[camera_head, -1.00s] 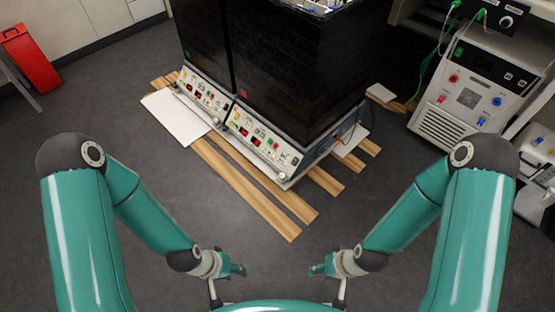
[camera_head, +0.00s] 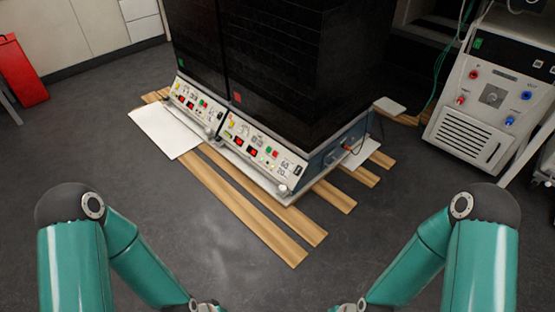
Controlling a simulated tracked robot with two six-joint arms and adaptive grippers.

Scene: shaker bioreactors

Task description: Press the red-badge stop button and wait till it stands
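Two black shaker cabinets stand side by side. The right cabinet (camera_head: 275,65) carries a small red badge (camera_head: 237,97) low on its front. Below the badge is its sloped white control panel (camera_head: 262,150), with dark displays showing red digits and several small coloured buttons, too small to read. The left cabinet (camera_head: 199,45) carries a green badge (camera_head: 181,62) above a similar panel (camera_head: 193,102). My two arms reach in from the lower corners, well short of the panels. Both grippers are below the bottom edge, so their fingers are hidden.
The cabinets rest on wooden slats (camera_head: 262,222) that stick out over the grey floor. A white sheet (camera_head: 165,131) lies at the left panel's front. A white-and-grey unit (camera_head: 478,115) with knobs stands at right. A red object (camera_head: 20,72) stands far left. Floor in front is clear.

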